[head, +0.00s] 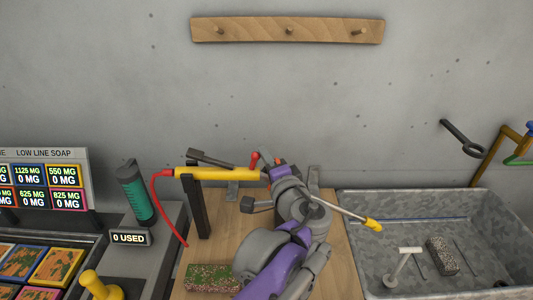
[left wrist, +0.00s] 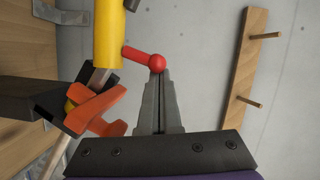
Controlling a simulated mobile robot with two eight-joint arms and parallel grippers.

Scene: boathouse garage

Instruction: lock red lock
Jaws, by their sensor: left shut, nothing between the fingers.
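The red lock (head: 254,160) is a small red lever with a round knob at the right end of a yellow cylinder (head: 215,173). In the left wrist view the red knob (left wrist: 157,62) stands out to the right of the yellow cylinder (left wrist: 108,32). My left gripper (head: 264,157) is shut and empty. In the left wrist view its closed fingertips (left wrist: 158,76) are right at the knob; I cannot tell if they touch. My arm hides part of the cylinder's right end in the head view. My right gripper is not in view.
An orange clamp (left wrist: 97,110) sits beside the fingers, near a metal rod. A black post (head: 196,208) carries the cylinder above a wooden board. A metal sink (head: 425,205) is at right, a "0 USED" counter (head: 129,239) at left. A wooden peg rail (head: 300,30) hangs on the wall.

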